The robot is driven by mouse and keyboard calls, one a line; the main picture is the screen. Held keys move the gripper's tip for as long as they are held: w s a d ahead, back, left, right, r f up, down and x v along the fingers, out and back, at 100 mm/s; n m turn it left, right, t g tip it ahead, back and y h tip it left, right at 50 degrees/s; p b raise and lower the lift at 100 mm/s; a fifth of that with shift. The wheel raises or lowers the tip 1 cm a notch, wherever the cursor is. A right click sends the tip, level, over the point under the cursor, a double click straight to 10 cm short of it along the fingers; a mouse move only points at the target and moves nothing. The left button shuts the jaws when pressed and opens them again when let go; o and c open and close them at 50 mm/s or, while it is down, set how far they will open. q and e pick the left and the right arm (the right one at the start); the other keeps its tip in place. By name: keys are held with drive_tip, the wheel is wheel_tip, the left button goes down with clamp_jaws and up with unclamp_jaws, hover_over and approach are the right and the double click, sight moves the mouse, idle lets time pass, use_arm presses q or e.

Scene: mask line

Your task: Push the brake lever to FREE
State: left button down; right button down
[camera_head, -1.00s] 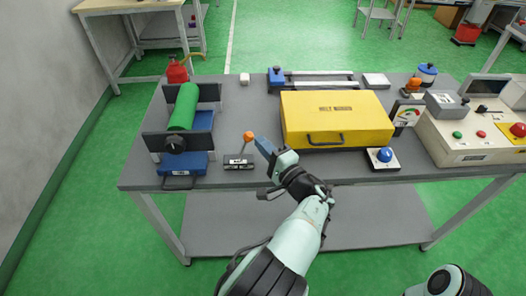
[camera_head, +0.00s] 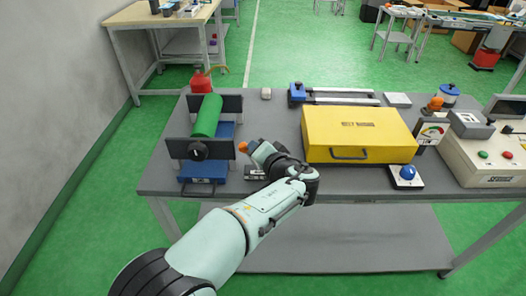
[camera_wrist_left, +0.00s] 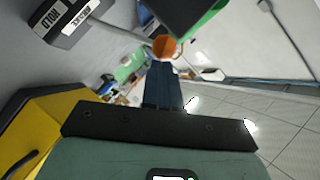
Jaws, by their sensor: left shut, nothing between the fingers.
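The brake lever has an orange knob (camera_head: 243,147), which leans left of its small labelled base (camera_head: 254,173) on the grey table. My left gripper (camera_head: 254,147) is shut and empty, its tip against or very close to the knob's right side. In the left wrist view the knob (camera_wrist_left: 164,46) sits right at the end of the shut fingers (camera_wrist_left: 162,85). The base (camera_wrist_left: 72,18) there reads HOLD and BRAKE. My gripper hides part of the base and rod in the head view, and I cannot read FREE. My right gripper is out of view.
A green roller (camera_head: 206,116) in a dark frame with a blue tray (camera_head: 203,171) stands just left of the lever. A yellow case (camera_head: 358,134) is close on the right. A blue button box (camera_head: 406,176) and control console (camera_head: 488,160) stand further right.

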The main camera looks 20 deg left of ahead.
use_arm(q)
drive_tip(key=shift+s+a, duration=0.1)
drive_tip(key=shift+a, duration=0.2)
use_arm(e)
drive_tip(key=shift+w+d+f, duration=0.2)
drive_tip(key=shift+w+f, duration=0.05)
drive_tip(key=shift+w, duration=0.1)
use_arm(q)
drive_tip(key=shift+a+n, duration=0.1)
drive_tip(key=shift+n, duration=0.2)
